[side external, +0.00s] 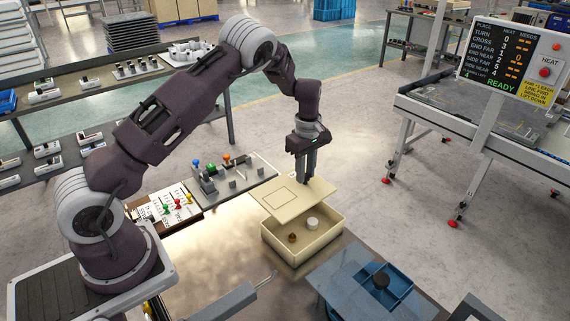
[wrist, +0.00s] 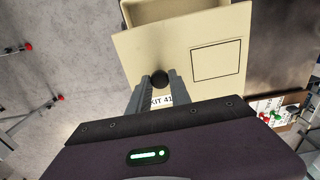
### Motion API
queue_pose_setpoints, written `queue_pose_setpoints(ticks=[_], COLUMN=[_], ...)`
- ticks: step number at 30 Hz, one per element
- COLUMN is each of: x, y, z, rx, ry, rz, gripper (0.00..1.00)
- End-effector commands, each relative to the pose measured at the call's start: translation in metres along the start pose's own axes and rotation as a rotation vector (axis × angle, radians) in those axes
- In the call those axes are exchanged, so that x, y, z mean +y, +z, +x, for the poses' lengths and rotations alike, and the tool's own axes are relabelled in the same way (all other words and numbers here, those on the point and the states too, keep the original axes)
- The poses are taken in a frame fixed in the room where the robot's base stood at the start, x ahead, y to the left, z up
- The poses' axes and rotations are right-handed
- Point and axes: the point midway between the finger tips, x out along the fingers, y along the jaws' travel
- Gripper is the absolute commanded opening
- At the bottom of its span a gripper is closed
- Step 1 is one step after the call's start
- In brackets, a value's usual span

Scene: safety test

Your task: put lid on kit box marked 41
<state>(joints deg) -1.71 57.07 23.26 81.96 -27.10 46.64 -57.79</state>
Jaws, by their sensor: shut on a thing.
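A cream lid (side external: 296,198) with a dark outlined rectangle is held above the back part of the open cream box (side external: 312,247). My gripper (side external: 303,178) is shut on the lid's black knob (wrist: 160,77). The wrist view shows my gripper's fingers (wrist: 158,86) on both sides of this knob, and the lid (wrist: 145,45) with a "KIT 41" label (wrist: 160,100) partly hidden by the fingers. The box (wrist: 180,10) shows beyond the lid. In the side view a white round piece and a small brown piece sit in its uncovered front part.
A blue box with a dark-knobbed panel (side external: 340,283) stands at the front right of the table. A grey fixture plate (side external: 240,183) with coloured knobs and a white board (side external: 170,208) with coloured pegs lie to the left. A sign (side external: 515,58) reads "READY".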

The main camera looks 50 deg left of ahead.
Motion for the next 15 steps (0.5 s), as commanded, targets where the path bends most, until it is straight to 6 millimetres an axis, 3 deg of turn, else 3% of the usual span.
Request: queue_pose_setpoints(ticks=[3,6,15], x=[-0.006,-0.009,-0.01], y=[0.039,0.053,0.056], z=[-0.006,-0.007,0.022], rx=[0.0,0.0,0.0], ry=[-0.001,-0.001,-0.004], rz=[-0.008,-0.016,-0.019], gripper=[0.0,0.0,0.0])
